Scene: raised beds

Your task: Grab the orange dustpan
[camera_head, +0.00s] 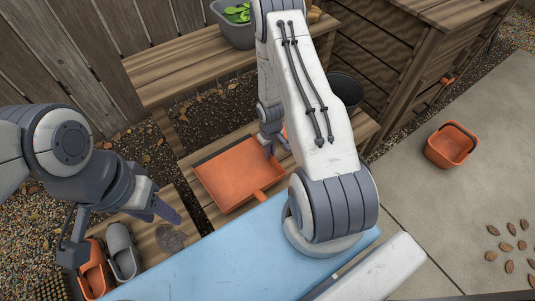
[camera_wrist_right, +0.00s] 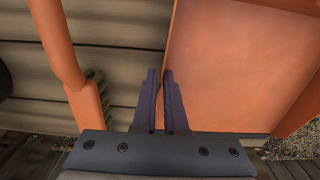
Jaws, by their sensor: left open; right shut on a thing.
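The orange dustpan (camera_head: 232,178) lies on a low wooden bench in the head view, its short handle toward the bottom right. My right gripper (camera_head: 271,147) is at the pan's upper right edge, partly behind my own arm. In the right wrist view, my right gripper (camera_wrist_right: 160,76) has its fingers close together on the edge of the dustpan (camera_wrist_right: 225,65), with the pan's flat face to the right. My left gripper (camera_head: 122,236) is open and empty, above the shoes at lower left.
An orange shoe (camera_head: 94,272) and a grey shoe (camera_head: 122,255) stand at lower left. A grey planter (camera_head: 238,35) is on the upper shelf. A black bucket (camera_head: 346,88) stands right of my arm. An orange basket (camera_head: 447,152) sits on open paving. An orange bar (camera_wrist_right: 58,45) is left of my fingers.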

